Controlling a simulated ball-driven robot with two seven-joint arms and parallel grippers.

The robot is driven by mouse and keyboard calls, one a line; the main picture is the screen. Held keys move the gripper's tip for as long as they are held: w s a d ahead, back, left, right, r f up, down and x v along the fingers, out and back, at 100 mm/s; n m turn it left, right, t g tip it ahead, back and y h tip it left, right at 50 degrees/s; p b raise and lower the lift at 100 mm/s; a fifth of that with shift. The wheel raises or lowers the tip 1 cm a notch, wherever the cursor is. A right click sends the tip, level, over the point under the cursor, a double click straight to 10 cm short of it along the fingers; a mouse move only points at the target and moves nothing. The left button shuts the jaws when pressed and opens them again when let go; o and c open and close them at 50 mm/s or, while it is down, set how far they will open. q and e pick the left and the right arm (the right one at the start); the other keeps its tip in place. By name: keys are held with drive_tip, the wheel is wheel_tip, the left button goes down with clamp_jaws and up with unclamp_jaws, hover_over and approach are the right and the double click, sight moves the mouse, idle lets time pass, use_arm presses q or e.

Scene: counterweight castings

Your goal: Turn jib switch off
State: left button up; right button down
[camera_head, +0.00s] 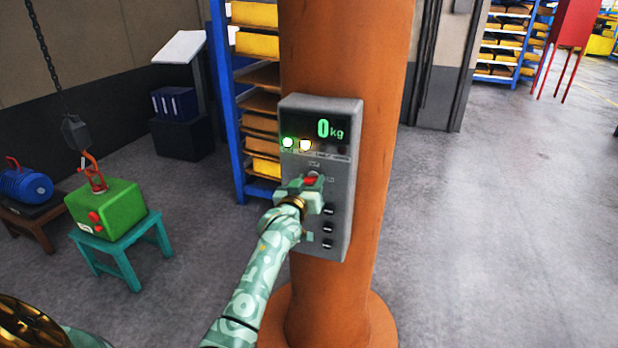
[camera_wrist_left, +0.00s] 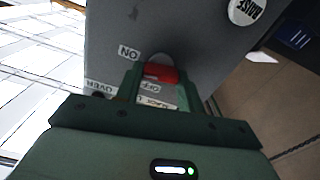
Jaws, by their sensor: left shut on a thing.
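The jib switch is a red handle (camera_head: 311,180) on a grey control box (camera_head: 343,200) mounted on an orange column. My left gripper (camera_head: 310,187) is at the box and shut on the red handle. In the left wrist view the red handle (camera_wrist_left: 160,72) sits between the fingers (camera_wrist_left: 157,82), with an ON label beside it and an OFF label close to the fingers. The fingers hide part of the handle, so its exact setting is unclear. The box display (camera_head: 328,129) reads 0 kg in green. A green lamp (camera_head: 288,142) and a pale yellow lamp (camera_head: 305,144) are lit.
A green block (camera_head: 108,208) with a hook and chain (camera_head: 45,50) stands on a teal stool (camera_head: 128,256) at left. A blue motor-like object (camera_head: 25,185) is beside it. Shelving (camera_head: 240,120) stands behind the column (camera_head: 345,50).

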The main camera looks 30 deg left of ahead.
use_arm(q)
drive_tip(key=n+p, duration=0.1)
drive_tip(key=n, duration=0.1)
drive_tip(key=n+p, duration=0.1)
drive_tip(key=p, duration=0.1)
drive_tip(key=shift+r+n+p, duration=0.2)
drive_tip(key=shift+n+p, duration=0.1)
drive_tip(key=shift+n, duration=0.1)
drive_tip(key=n+p, duration=0.3)
drive_tip(key=n, duration=0.1)
drive_tip(key=shift+a+f, duration=0.1)
drive_tip(key=shift+f, duration=0.05)
drive_tip(key=n+p, duration=0.1)
drive_tip(key=n, duration=0.3)
drive_tip(key=shift+f, duration=0.15)
drive_tip(key=shift+f+n, duration=0.1)
drive_tip(key=shift+n, duration=2.2)
drive_tip(key=o, duration=1)
